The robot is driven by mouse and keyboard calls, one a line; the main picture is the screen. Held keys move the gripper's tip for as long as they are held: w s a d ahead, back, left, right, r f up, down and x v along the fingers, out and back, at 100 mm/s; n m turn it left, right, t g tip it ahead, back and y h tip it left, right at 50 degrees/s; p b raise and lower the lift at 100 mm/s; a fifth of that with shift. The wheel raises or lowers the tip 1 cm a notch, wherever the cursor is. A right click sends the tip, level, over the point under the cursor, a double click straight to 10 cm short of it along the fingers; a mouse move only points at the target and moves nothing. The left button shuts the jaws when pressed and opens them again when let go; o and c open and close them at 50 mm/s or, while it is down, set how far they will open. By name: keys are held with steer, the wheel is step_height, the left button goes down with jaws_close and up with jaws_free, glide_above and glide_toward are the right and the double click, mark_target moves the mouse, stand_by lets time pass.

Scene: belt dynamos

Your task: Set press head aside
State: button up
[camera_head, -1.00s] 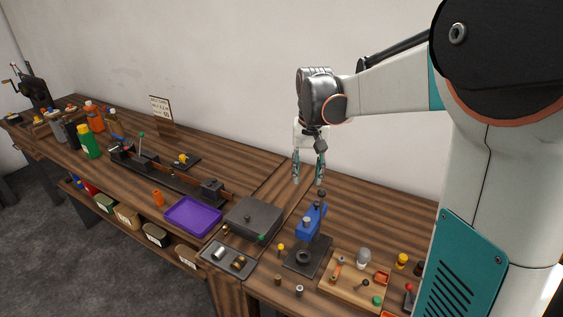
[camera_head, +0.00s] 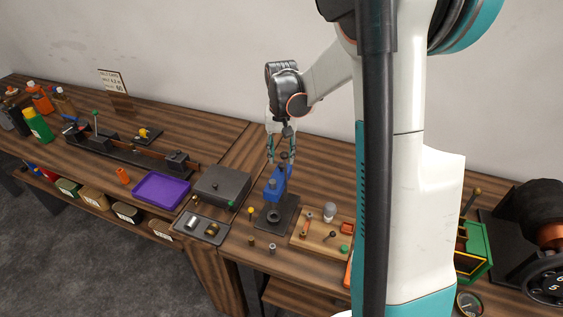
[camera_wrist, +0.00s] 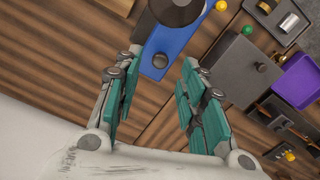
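The small bench press (camera_head: 277,184) has a blue head and stands on a dark base plate (camera_head: 266,220) near the front of the right bench. A dark round knob (camera_head: 284,156) tops the head. My gripper (camera_head: 281,161) points down at the press, its fingertips beside the knob in the picture; I cannot tell the depth between them. In the wrist view my gripper (camera_wrist: 160,68) is open and empty, with two teal-padded fingers well apart. The blue head (camera_wrist: 172,45) and a large dark round part (camera_wrist: 178,8) lie ahead of the fingertips, slightly right of centre.
Left of the press are a dark grey box (camera_head: 221,185), a purple tray (camera_head: 162,189) and a dark tray (camera_head: 201,228) of small parts. Right of it is a wooden tray (camera_head: 318,246) with several parts. The bench behind the press looks clear.

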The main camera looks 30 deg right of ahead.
mark_target(281, 164)
steer(key=shift+f, duration=1.75)
jaws_close()
